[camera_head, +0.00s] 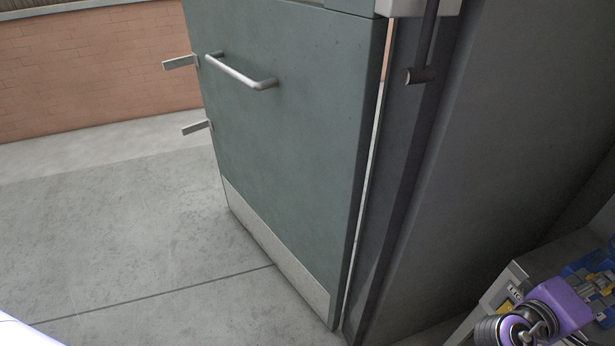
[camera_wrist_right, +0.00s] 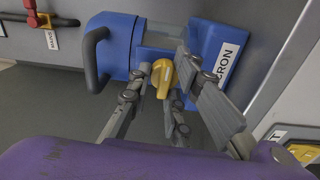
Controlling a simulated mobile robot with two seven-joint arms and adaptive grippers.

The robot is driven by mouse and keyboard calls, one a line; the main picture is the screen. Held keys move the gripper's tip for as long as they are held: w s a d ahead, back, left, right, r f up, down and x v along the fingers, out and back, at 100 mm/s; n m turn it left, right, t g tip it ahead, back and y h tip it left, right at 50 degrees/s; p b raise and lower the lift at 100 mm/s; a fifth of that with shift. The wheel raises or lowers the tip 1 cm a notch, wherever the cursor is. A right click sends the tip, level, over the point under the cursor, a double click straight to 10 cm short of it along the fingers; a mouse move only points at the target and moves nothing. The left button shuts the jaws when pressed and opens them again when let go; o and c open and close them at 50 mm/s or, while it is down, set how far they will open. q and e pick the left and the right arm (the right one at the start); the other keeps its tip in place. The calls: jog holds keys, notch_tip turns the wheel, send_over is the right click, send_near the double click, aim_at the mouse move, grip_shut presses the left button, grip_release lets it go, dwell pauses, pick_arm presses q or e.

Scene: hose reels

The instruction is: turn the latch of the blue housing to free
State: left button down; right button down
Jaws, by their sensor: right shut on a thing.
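The blue housing (camera_wrist_right: 205,50) fills the upper middle of the right wrist view, with a black handle (camera_wrist_right: 90,60) on its left and a white label reading "CRON" partly covered. Its yellow latch (camera_wrist_right: 162,78) sits on the front face. My right gripper (camera_wrist_right: 172,85) has its grey fingers closed around the latch, one on each side. In the head view my purple right arm is at the bottom right, beside blue and yellow parts (camera_head: 590,268) that are small and partly hidden. My left gripper is not in view.
A large green door (camera_head: 290,130) with a bar handle (camera_head: 240,72) stands in the head view beside a dark grey cabinet wall (camera_head: 500,140). A grey labelled box (camera_head: 503,285) is near my right arm. Concrete floor is clear at left.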

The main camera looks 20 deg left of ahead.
jog(key=shift+m+b, duration=0.45)
jog(key=shift+m, duration=0.15)
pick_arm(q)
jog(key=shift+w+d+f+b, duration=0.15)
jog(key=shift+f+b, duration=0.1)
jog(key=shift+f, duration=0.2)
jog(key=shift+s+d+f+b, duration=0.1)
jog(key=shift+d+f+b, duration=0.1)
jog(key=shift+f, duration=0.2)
pick_arm(e)
jog(key=shift+r+m, duration=0.15)
jog(key=shift+m, duration=0.45)
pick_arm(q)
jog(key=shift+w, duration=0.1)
pick_arm(e)
jog(key=shift+r, duration=0.2)
jog(key=c, duration=1.7)
grip_release()
jog(key=shift+o, duration=0.2)
jog(key=shift+f, duration=0.1)
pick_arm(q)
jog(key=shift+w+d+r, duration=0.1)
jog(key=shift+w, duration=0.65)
pick_arm(e)
jog(key=v, duration=1.2)
